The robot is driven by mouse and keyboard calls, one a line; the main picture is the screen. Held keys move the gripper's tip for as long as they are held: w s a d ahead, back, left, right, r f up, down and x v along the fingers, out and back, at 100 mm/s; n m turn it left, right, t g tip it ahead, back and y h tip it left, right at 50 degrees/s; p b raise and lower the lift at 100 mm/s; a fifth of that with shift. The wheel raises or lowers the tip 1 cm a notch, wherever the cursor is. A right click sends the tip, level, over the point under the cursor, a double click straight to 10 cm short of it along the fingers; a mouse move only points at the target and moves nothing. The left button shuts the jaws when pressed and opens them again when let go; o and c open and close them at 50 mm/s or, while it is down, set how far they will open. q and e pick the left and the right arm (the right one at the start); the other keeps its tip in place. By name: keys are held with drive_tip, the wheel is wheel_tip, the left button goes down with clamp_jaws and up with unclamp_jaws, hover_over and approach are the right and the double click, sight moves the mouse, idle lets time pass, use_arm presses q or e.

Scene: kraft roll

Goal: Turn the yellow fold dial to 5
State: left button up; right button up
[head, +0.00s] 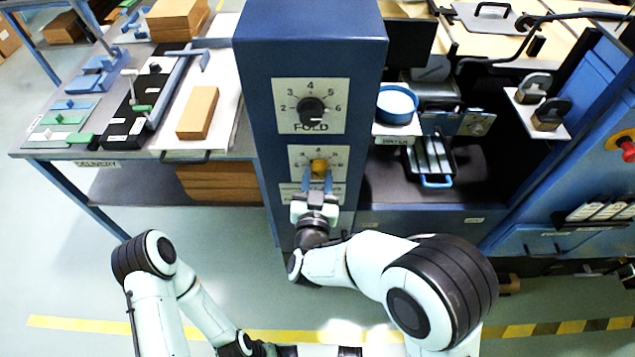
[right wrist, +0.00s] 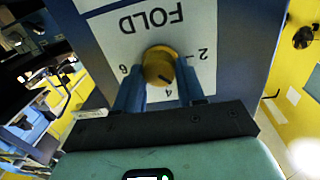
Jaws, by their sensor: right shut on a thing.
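The yellow fold dial (head: 319,166) sits on the lower white scale panel (head: 336,160) on the front of a blue column. In the right wrist view the dial (right wrist: 159,66) shows upside down, with FOLD lettering above it and the figures 6, 4 and 2 around it. A dark mark on its face points down and a little right, on the 4 side; I cannot read the exact setting. My right gripper (head: 318,182) is shut on the dial, with its blue fingers on either side. My left arm shows at the lower left; its gripper cannot be made out.
A black dial (head: 311,110) on a larger scale panel sits just above. A table (head: 60,153) with a tan block (head: 197,112) stands left of the column. A blue round dish (head: 396,104) and machine parts are on the right. The floor in front is clear.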

drive_tip(key=m+b, duration=0.6)
drive_tip(key=shift+d+f, duration=0.1)
use_arm(q)
drive_tip(key=w+a+f+n+t+y+b, duration=0.1)
drive_tip(key=w+a+f+t+b, duration=0.2)
drive_tip(key=w+f, duration=0.4)
drive_tip(key=w+a+f+t+y+b, duration=0.1)
drive_tip(key=w+a+f+t+b, duration=0.1)
drive_tip(key=w+f+b, duration=0.35)
use_arm(e)
drive_tip(key=m, duration=0.4)
drive_tip(key=m+y+p, duration=0.1)
drive_tip(key=m, duration=0.3)
drive_tip(key=shift+d+g, duration=0.1)
drive_tip(key=shift+g, duration=0.2)
drive_tip(key=shift+m+b, duration=0.3)
drive_tip(key=shift+m, duration=0.6)
use_arm(q)
drive_tip(key=shift+g, duration=0.9)
drive_tip(key=shift+s+a+f, duration=0.2)
drive_tip(key=shift+s+f, duration=0.55)
drive_tip(key=shift+f, duration=0.3)
drive_tip(key=shift+s+a+f, duration=0.2)
drive_tip(key=shift+s+f, duration=0.55)
drive_tip(key=shift+f, duration=0.3)
use_arm(e)
drive_tip(key=shift+m+y, duration=0.3)
drive_tip(key=shift+m, duration=0.1)
drive_tip(key=o, duration=1)
drive_tip(key=shift+o, duration=0.2)
